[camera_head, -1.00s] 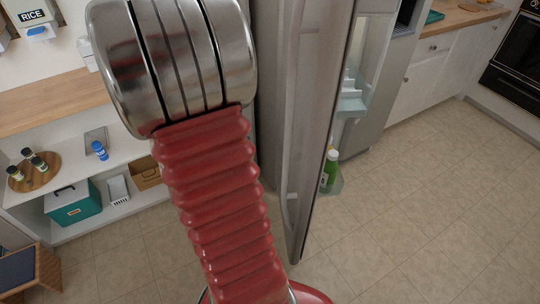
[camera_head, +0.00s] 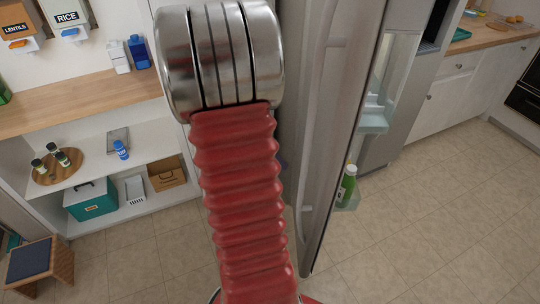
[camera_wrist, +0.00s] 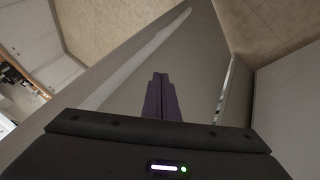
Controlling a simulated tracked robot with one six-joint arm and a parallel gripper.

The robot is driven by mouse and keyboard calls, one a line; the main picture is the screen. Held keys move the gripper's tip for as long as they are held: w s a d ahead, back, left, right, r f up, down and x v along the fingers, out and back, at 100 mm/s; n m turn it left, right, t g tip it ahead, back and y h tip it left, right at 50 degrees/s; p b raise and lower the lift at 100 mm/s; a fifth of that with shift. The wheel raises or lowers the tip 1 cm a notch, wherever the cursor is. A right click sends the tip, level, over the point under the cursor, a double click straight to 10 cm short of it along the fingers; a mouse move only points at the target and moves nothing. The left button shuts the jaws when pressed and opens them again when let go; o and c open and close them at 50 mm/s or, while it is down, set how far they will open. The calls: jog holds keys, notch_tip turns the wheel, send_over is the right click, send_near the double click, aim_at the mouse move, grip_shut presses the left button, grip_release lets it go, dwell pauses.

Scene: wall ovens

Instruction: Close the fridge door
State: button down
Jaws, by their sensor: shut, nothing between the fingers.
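The fridge door (camera_head: 350,90) stands open in the head view, a tall grey metal panel with a long vertical handle (camera_head: 319,140) on its left face. Its inner side faces right and holds door shelves with a green bottle (camera_head: 347,184). In the wrist view, my gripper (camera_wrist: 161,76) is shut and empty, its dark fingers in front of a grey panel. A pale handle bar (camera_wrist: 145,55) runs diagonally on that panel, left of the fingers. I cannot tell whether the fingers touch the panel. My gripper is not visible in the head view, where my arm covers the middle.
A white shelf unit (camera_head: 140,170) with a wooden top, jars and a teal box (camera_head: 92,200) stands left. A wooden stool (camera_head: 40,265) is at lower left. White cabinets (camera_head: 445,100) and a counter stand at right. The tiled floor (camera_head: 430,230) right of the door is clear.

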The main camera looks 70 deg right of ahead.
jog(key=s, duration=0.4)
jog(key=shift+s+a+f, duration=0.1)
jog(key=shift+a+f, duration=0.1)
jog(key=shift+a, duration=0.05)
jog(key=shift+s, duration=0.1)
dwell(0.3)
